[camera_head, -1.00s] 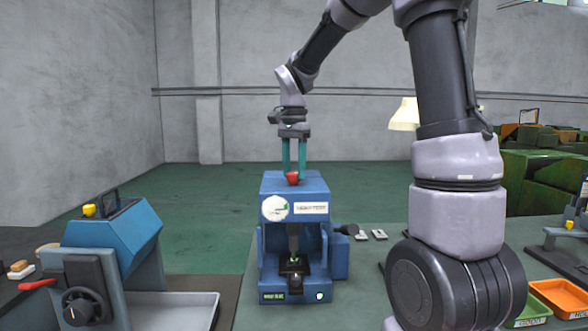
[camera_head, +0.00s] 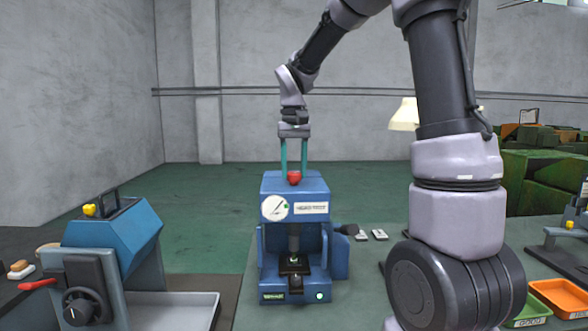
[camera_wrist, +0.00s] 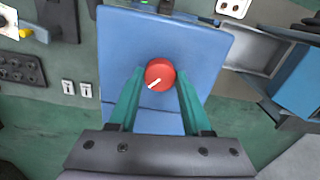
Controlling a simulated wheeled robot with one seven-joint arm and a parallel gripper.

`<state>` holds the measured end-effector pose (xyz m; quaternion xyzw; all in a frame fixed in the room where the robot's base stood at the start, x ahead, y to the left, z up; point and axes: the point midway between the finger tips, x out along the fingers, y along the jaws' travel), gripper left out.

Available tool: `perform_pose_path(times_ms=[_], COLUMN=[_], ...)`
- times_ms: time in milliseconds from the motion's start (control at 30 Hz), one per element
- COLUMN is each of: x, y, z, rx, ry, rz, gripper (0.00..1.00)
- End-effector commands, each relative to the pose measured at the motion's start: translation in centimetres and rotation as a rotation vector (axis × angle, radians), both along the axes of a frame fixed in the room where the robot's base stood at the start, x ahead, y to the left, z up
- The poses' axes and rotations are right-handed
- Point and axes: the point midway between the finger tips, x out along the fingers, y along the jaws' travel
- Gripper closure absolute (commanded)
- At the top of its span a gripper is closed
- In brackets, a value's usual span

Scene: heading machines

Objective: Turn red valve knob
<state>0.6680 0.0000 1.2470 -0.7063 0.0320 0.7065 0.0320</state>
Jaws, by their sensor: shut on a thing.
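The red valve knob (camera_head: 294,177) sits on top of the blue machine (camera_head: 296,208). In the wrist view the knob (camera_wrist: 160,75) is round, with a white pointer line aimed toward the lower left. My gripper (camera_head: 294,170) points straight down from above, its two teal fingers on either side of the knob. In the wrist view my gripper (camera_wrist: 160,80) is shut on the knob. The machine's front has a round white dial (camera_head: 275,208) with a dark needle and a green mark.
A second blue machine (camera_head: 115,235) with a black dial stands at the left beside a grey tray (camera_head: 185,308). A green tray (camera_head: 535,311) and an orange tray (camera_head: 562,294) lie at the right. A lamp (camera_head: 405,114) stands behind my arm.

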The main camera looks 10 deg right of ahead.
Motion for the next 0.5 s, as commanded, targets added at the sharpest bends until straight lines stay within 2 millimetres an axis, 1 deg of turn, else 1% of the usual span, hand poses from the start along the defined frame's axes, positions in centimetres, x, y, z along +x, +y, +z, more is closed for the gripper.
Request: perform_pose_path(times_ms=[200,500], x=[0.02,0.03], y=[0.01,-0.01], z=[0.04,0.05], rx=[0.0,0.0], ry=[-0.001,-0.001], rz=[0.204,0.461], gripper=[1.0,1.0])
